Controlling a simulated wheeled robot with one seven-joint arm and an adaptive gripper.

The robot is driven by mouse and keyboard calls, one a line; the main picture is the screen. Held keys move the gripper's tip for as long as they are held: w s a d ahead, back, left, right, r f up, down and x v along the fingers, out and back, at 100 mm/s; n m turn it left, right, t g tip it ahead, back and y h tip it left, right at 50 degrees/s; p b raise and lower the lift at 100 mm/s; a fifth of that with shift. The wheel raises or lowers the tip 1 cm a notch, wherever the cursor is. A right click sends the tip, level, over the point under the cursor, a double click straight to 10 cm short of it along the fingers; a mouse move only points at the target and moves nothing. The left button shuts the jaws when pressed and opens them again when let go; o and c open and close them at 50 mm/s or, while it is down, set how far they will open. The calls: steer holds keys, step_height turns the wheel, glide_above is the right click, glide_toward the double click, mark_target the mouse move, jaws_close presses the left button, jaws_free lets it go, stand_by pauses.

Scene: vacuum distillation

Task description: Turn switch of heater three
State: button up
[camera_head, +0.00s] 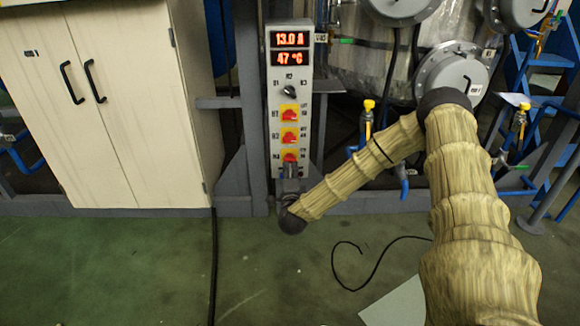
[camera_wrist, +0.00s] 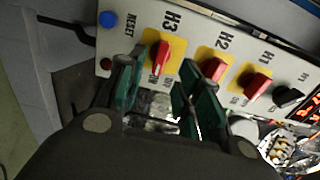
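The control panel (camera_head: 305,100) stands upright with a column of red switches on yellow plates. The switch of heater three (camera_head: 289,155) is the lowest red one. It also shows in the wrist view (camera_wrist: 159,57), under the H3 label, between the fingers' directions. My gripper (camera_head: 290,172) is just below that switch in the head view. In the wrist view my gripper (camera_wrist: 163,84) is open, with green-padded fingers apart and nothing between them. I cannot tell whether either finger touches the panel. The right finger partly overlaps the H2 switch (camera_wrist: 213,68).
The H1 switch (camera_wrist: 256,84) and a black knob (camera_wrist: 288,96) lie farther right in the wrist view. A blue reset button (camera_wrist: 108,19) is at its upper left. A pale cabinet (camera_head: 130,110) stands left of the panel. Valves and pipes crowd the right.

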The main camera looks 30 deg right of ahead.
mark_target(290, 163)
steer(key=shift+b+x, duration=0.7)
steer(key=shift+x, duration=2.35)
steer(key=shift+a, duration=0.1)
steer(key=shift+c, duration=0.2)
jaws_close()
